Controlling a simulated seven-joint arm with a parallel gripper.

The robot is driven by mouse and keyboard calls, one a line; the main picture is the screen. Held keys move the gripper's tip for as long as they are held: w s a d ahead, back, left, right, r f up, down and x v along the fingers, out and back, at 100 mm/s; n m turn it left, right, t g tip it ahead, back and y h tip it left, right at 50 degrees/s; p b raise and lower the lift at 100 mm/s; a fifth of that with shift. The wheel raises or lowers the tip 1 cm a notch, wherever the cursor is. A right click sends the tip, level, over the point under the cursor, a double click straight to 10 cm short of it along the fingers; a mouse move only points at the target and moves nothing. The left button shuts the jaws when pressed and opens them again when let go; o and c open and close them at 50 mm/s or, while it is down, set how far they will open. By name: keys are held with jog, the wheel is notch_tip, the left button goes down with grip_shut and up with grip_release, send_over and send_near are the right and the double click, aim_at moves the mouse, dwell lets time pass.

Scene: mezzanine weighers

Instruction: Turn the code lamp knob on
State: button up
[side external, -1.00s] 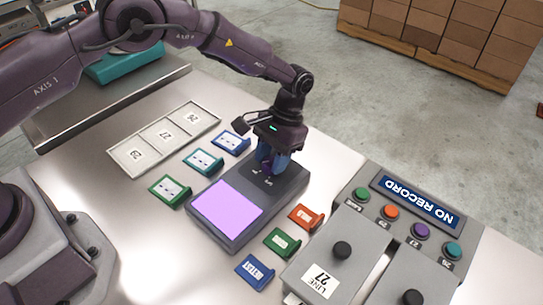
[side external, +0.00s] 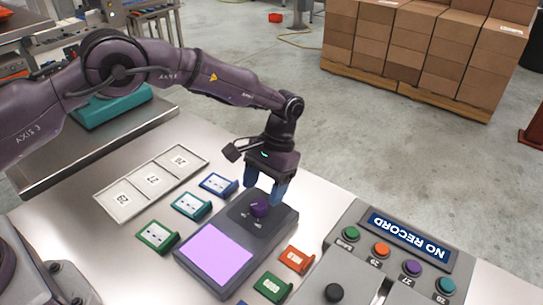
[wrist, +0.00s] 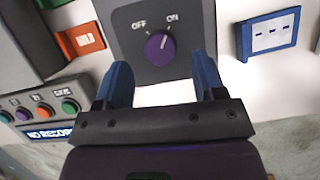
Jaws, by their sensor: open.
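The purple code lamp knob (side external: 260,207) sits on the dark grey lamp box (side external: 236,284). In the wrist view the knob (wrist: 159,48) lies between OFF and ON labels, and its white mark points up and right, toward ON. The lamp's square panel (side external: 216,255) glows light purple. My gripper (side external: 265,184) is open and empty just above the knob, its blue fingers apart and clear of it. In the wrist view my gripper (wrist: 162,72) has one finger to each side below the knob.
Blue, teal and green cards (side external: 191,205) lie left of the box, beside a three-space tray (side external: 128,200). Orange (side external: 295,259) and green cards lie right.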

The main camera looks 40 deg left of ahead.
jog(key=v, duration=0.9)
jog(key=shift+r, duration=0.25)
jog(key=shift+w, duration=0.15)
